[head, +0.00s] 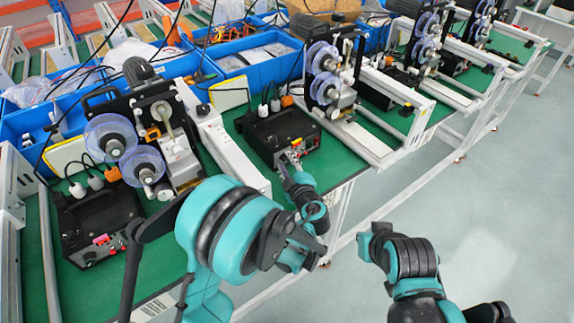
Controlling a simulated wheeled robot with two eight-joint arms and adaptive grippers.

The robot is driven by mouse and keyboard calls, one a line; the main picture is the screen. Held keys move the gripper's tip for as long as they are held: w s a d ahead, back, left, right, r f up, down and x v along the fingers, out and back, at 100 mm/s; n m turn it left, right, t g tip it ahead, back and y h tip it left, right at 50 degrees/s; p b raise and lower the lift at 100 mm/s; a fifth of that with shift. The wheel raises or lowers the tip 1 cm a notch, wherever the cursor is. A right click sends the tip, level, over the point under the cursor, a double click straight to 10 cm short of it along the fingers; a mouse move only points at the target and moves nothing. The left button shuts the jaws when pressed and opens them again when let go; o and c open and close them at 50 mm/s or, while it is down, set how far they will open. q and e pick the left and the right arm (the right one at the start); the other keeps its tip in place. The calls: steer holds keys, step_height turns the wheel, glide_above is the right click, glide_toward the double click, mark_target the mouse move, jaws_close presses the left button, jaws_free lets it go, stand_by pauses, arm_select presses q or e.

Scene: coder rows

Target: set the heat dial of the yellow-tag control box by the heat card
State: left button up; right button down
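A black control box (262,132) with cables on top stands on the green bench, right of centre. A small orange-yellow patch shows on its front panel; I cannot read it. My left gripper (287,164) is at this panel, in front of its lower left part. Its fingers are small and dark, so I cannot tell whether they are open or touch a dial. The dial is not clear, perhaps hidden behind the gripper. A pale yellow-edged card (229,93) stands behind the box; its marks are not readable. No fingers of my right arm show.
Another black control box (98,216) with a pink-red tag stands at left, a pale card (66,153) behind it. Reel machines (323,75) and white rails (223,145) flank the boxes. Blue bins (262,62) line the back. Open floor lies at right.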

arm_select(q)
jaws_close()
